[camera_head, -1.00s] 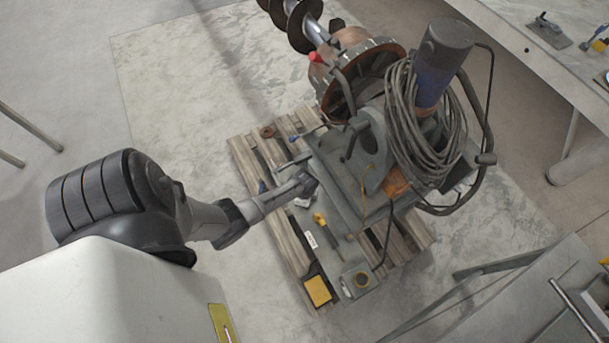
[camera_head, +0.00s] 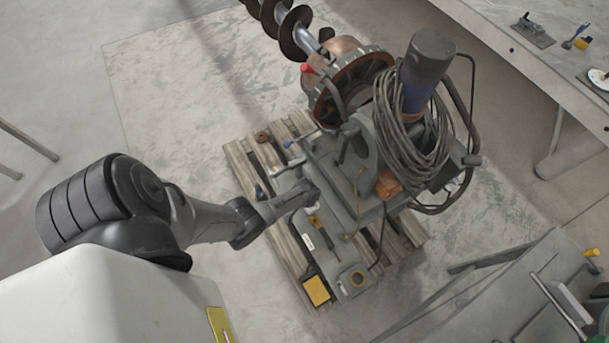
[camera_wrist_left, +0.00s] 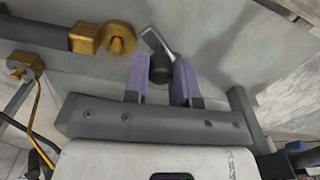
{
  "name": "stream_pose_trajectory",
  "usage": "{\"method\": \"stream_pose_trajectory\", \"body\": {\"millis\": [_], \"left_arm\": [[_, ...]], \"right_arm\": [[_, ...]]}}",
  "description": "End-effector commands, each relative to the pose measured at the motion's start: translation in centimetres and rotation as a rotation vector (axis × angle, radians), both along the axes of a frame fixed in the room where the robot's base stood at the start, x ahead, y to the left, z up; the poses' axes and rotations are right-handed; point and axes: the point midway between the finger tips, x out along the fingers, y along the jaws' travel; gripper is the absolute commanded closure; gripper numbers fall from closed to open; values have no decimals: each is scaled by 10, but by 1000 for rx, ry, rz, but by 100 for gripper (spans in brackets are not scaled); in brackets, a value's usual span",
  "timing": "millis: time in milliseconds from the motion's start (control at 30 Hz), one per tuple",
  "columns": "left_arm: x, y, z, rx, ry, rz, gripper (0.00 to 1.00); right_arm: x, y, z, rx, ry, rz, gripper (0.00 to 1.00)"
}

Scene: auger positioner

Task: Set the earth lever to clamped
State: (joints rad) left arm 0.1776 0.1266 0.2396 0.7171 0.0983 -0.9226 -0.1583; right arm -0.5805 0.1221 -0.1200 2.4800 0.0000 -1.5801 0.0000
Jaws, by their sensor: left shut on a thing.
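In the left wrist view, the earth lever shows as a black knob (camera_wrist_left: 161,68) on a thin bent metal rod, in front of a grey plate. The two purple fingers of my left gripper (camera_wrist_left: 162,76) are on either side of the knob, shut on it. In the head view, my left gripper (camera_head: 312,193) reaches in from the left to the grey machine base (camera_head: 335,190). It hides the knob there, and I cannot read the lever's setting. My right gripper is not in view.
The machine stands on a wooden pallet (camera_head: 284,226), with a coiled cable (camera_head: 396,130) and an auger (camera_head: 291,30). A brass fitting (camera_wrist_left: 117,40) sits left of the fingers in the wrist view. A workbench (camera_head: 500,50) stands at the right.

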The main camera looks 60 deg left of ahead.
Motion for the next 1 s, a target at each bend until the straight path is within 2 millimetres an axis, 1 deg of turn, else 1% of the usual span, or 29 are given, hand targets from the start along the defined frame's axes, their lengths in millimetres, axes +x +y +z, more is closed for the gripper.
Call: {"method": "stream_pose_trajectory", "body": {"millis": [200,500,700,1000], "left_arm": [[6,-4,0,-1,1,200,99],[14,-7,0,-1,1,425,99],[17,-7,0,-1,0,525,99],[19,-7,-1,0,0,593,99]], "right_arm": [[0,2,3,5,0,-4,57],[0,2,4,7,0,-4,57],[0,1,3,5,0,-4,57],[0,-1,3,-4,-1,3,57]]}}
